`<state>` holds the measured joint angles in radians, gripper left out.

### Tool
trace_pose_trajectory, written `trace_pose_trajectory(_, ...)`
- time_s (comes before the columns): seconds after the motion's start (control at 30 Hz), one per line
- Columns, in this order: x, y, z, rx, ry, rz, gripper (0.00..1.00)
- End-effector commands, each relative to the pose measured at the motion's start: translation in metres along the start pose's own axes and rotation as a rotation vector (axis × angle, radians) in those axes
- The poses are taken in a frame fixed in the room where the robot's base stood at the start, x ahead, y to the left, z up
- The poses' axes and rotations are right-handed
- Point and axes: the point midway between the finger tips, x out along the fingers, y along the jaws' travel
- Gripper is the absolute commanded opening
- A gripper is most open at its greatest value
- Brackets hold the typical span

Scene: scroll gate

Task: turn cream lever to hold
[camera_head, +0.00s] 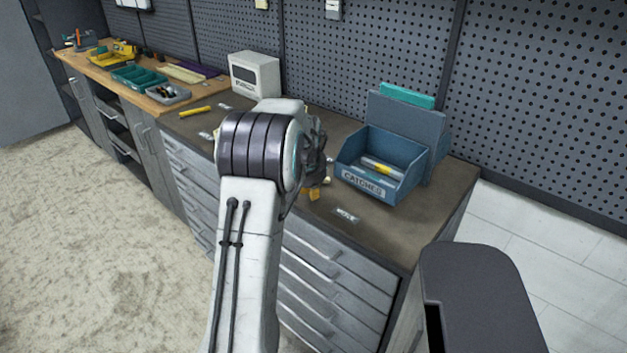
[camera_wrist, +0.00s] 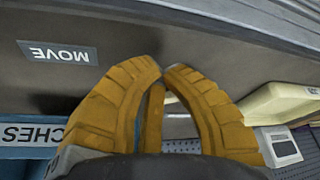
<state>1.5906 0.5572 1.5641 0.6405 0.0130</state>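A cream bar, apparently the cream lever (camera_wrist: 283,102), shows at the right of the wrist view, beside my right-hand finger. I cannot tell whether they touch. In the head view my arm hides most of the lever. My gripper (camera_wrist: 163,71) has orange fingers whose tips come together, with nothing seen held between them. In the head view my gripper (camera_head: 314,192) is low over the dark worktop, left of the blue bin. A MOVE label (camera_wrist: 57,52) lies on the worktop at the upper left of the wrist view. No hold label is readable.
The blue CATCHES bin (camera_head: 366,181) stands right of my gripper, with its front (camera_wrist: 30,135) close by in the wrist view. A white box (camera_head: 255,75) stands at the back left, near a yellow stick (camera_head: 195,111). The worktop's front right is mostly clear.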

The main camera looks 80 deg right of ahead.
Motion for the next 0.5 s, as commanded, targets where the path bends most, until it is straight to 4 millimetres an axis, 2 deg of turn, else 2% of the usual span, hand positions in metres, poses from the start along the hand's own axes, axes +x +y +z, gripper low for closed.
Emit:
trace_pose_trajectory(0.1,0.018,0.0,-0.001,-0.001,-0.006,0.0,0.0)
trace_pose_trajectory(0.5,0.032,0.0,-0.031,-0.001,0.001,0.0,0.0)
